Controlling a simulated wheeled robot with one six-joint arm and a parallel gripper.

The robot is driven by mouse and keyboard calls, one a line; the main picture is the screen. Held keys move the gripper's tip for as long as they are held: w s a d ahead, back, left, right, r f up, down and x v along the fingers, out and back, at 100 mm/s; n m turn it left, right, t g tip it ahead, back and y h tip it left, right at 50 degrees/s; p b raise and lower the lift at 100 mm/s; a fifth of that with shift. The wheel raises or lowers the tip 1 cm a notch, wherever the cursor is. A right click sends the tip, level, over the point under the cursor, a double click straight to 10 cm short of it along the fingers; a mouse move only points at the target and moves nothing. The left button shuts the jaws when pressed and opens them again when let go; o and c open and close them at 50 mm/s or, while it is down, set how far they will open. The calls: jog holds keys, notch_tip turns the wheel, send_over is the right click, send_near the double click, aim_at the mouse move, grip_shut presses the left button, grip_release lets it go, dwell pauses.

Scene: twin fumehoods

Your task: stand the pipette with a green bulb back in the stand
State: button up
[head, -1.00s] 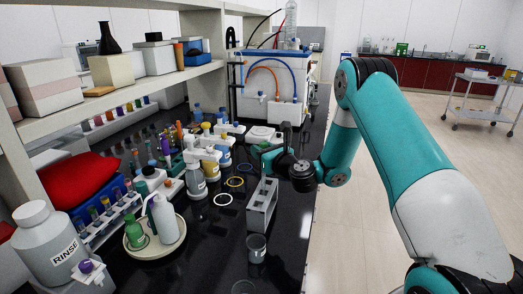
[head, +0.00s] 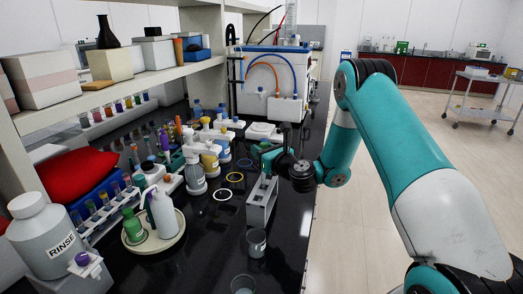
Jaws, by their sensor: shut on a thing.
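The stand appears to be the grey upright rack (head: 260,214) with square openings, on the black bench in the head view. My gripper (head: 267,166) is just above and behind the far end of this rack. It is shut on the pipette, of which little shows; a small green patch (head: 266,151) at the fingers looks like its bulb. The pipette's stem and tip cannot be made out. I cannot tell whether the pipette touches the rack.
A glass beaker (head: 256,243) stands in front of the rack, with another (head: 243,285) nearer. A white apparatus (head: 270,95) stands behind. The bench's right strip is clear.

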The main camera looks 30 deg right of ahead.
jog(key=shift+f+b, duration=0.85)
jog(key=shift+f, duration=0.35)
jog(key=o, duration=0.8)
jog(key=shift+c, duration=0.2)
jog(key=shift+s, duration=0.1)
jog(key=shift+s+d+f+b, duration=0.15)
jog(key=shift+s+b, duration=0.1)
jog(key=shift+b, duration=0.25)
jog(key=s+d+b, duration=0.2)
jog(key=s+b, duration=1.4)
jog(key=b, duration=0.5)
jog(key=shift+s, duration=0.3)
